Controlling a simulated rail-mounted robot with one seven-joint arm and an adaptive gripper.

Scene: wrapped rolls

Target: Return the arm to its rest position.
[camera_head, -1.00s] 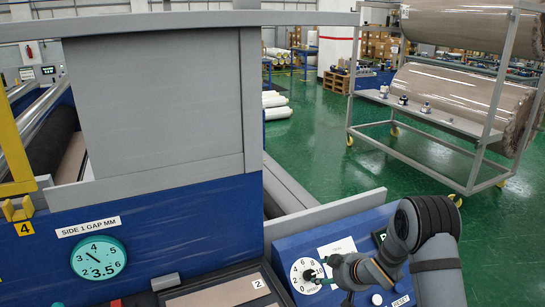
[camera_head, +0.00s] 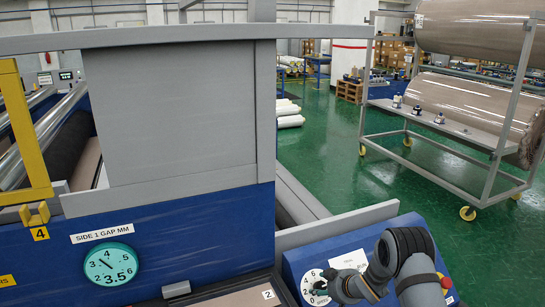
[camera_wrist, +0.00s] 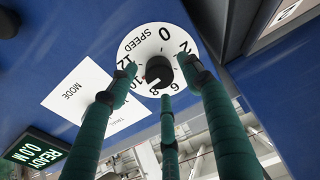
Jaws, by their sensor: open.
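My gripper (camera_head: 322,288) is at the blue control panel (camera_head: 300,254) low in the head view, in front of the white speed dial (camera_head: 308,275). In the wrist view my gripper (camera_wrist: 160,84) has its dark green fingers spread and holds nothing. The dial (camera_wrist: 133,55) with its black knob (camera_wrist: 160,70) shows between and beyond the fingertips. Whether any finger touches the knob cannot be told. My arm reaches in from the lower right and hides part of the panel.
A round gap gauge (camera_head: 111,265) reading 3.5 is on the machine front. A grey rail (camera_head: 335,226) runs behind the panel. A wheeled rack (camera_head: 487,170) with wrapped rolls (camera_head: 470,103) stands at the right. A green READY display (camera_wrist: 36,149) is beside the dial. Green floor (camera_head: 330,165) behind is open.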

